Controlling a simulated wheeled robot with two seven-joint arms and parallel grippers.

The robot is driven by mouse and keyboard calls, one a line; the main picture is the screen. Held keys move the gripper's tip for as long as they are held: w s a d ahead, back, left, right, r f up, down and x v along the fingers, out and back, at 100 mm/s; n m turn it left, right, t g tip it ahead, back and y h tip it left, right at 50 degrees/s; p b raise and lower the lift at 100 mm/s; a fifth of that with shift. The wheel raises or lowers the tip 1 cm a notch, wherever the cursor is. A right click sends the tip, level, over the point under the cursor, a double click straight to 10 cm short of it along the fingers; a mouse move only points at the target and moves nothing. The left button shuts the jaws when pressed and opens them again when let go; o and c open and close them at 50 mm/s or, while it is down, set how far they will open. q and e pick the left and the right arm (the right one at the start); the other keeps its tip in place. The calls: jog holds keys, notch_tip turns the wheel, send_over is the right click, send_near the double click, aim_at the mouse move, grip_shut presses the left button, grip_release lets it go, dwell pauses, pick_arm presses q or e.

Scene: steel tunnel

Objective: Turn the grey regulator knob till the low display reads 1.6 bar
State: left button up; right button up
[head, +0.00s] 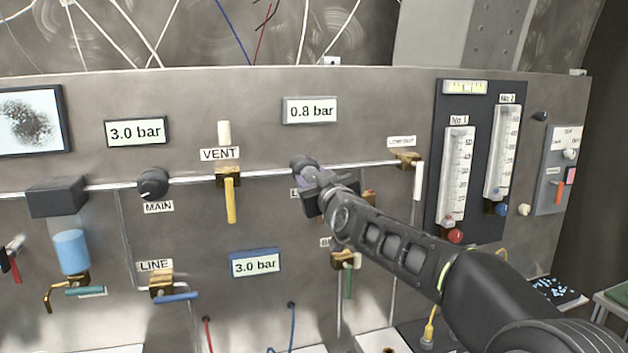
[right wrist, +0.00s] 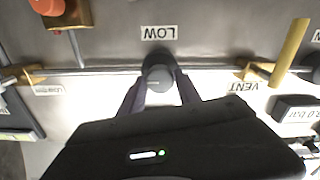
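The grey regulator knob (head: 304,166) sits on the pipe under the low display (head: 311,110), which reads 0.8 bar. My right gripper (head: 318,180) is at the knob and partly covers it in the head view. In the right wrist view the knob (right wrist: 158,73) is between the two fingers of my right gripper (right wrist: 160,84), with a finger against each side. The gripper looks shut on it. The upside-down LOW label (right wrist: 158,32) is beside the knob in that view. My left gripper is not in view.
A dark MAIN knob (head: 153,183) and the VENT valve's yellow lever (head: 230,200) are left of my gripper. A white-handled valve (head: 417,180) and two flow tubes are to the right. Two other displays, upper left (head: 137,132) and lower middle (head: 255,264), read 3.0 bar.

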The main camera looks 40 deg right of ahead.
grip_shut()
jog(key=shift+m, duration=0.3)
jog(key=shift+m+b, duration=0.45)
jog(key=shift+m, duration=0.75)
jog(key=m+b, duration=0.1)
jog(key=m, duration=0.3)
jog(key=shift+m, duration=0.3)
jog(key=m, duration=0.4)
jog(key=shift+a+b, duration=0.1)
jog(key=shift+b, duration=0.2)
jog(key=shift+m, duration=2.1)
